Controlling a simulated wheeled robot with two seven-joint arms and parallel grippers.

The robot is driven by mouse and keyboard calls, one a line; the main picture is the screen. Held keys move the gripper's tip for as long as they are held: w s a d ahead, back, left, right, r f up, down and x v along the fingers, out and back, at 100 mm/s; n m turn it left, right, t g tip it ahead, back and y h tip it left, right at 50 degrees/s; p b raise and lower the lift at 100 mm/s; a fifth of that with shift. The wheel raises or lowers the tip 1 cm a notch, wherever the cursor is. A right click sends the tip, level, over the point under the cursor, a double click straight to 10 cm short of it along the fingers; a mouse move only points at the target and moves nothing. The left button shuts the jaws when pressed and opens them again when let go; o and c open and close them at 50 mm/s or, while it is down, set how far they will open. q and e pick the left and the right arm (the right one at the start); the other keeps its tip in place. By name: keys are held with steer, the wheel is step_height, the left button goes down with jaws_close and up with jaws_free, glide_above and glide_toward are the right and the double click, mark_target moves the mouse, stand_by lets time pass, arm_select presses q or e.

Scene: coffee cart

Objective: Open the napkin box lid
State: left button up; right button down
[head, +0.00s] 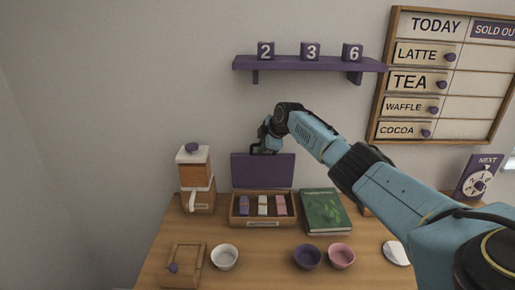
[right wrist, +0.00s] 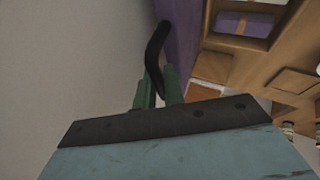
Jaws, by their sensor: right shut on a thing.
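The napkin box (head: 236,221) is a wooden box near the back of the counter, with purple, white and pink packets in compartments. Its purple lid (head: 262,171) stands upright along the back edge, so the box is open. My right gripper (head: 264,149) is at the lid's top edge, shut on it. The exact contact is partly hidden there. My left gripper is in neither view.
A dispenser (head: 195,181) stands left of the box and a green book (head: 325,212) lies right. In front are a small knobbed wooden box (head: 188,257), a white bowl (head: 224,257), a purple bowl (head: 307,257) and a pink bowl (head: 342,256). A purple shelf (head: 305,64) hangs above.

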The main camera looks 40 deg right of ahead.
steer(key=shift+d, duration=0.1)
steer(key=c, duration=1.5)
jaws_free()
steer(key=shift+r, duration=0.1)
steer(key=shift+s+r, duration=0.35)
steer(key=shift+r, duration=0.05)
steer(key=v, duration=1.2)
steer(key=shift+s, duration=0.15)
